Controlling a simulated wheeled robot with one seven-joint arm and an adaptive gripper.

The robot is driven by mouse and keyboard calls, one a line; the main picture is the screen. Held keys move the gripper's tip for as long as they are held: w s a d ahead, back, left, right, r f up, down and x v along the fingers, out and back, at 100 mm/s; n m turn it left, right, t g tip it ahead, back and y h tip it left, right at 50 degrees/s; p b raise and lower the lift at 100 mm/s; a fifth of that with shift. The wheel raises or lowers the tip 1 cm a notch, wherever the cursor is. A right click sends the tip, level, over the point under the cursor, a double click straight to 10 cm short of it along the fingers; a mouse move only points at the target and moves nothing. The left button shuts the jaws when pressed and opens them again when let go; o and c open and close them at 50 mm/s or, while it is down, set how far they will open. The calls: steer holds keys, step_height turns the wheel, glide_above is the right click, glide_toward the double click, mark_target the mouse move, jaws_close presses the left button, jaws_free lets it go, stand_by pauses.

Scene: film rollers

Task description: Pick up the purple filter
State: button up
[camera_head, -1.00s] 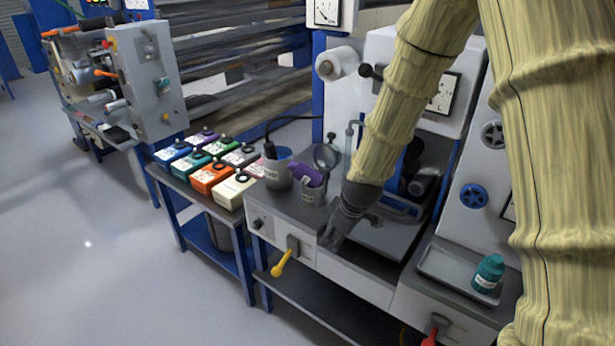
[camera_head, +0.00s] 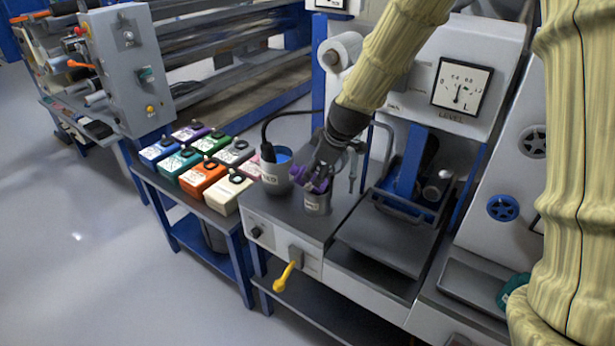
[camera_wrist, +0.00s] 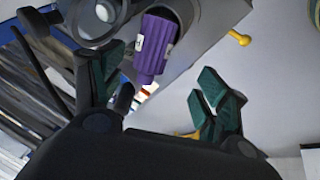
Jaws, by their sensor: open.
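The purple filter (camera_head: 322,184) stands in a grey labelled cup (camera_head: 317,204) on the machine's left worktop. Its upper part shows above the cup rim and is partly covered by my gripper. In the wrist view the purple filter (camera_wrist: 153,48) is a ribbed purple cylinder, its near end toward me. My gripper (camera_head: 320,174) is just above the cup, pointing down. In the wrist view my gripper (camera_wrist: 158,88) is open, with green-padded fingers to either side and the filter's near end lying toward the gap. I cannot tell whether a finger touches it.
A pale container with blue contents (camera_head: 276,176) and a cable stands close left of the cup. Coloured boxes (camera_head: 203,175) fill the side table. A yellow handle (camera_head: 284,279) sticks out in front. A dark flat platform (camera_head: 385,238) lies to the right. A teal bottle (camera_head: 512,287) is at lower right.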

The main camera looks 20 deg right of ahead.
mark_target(313, 178)
steer(key=x, duration=0.4)
steer(key=shift+w+d, duration=0.25)
steer(key=shift+d, duration=0.15)
steer(key=shift+f, duration=0.1)
steer(key=shift+s+a, duration=0.1)
steer(key=shift+s, duration=0.05)
steer(key=shift+w+a+f+p, duration=0.15)
steer(key=shift+w+f+p, duration=0.8)
steer(key=shift+w, duration=0.2)
steer(key=shift+x, duration=1.25)
steer(key=c, duration=1.2)
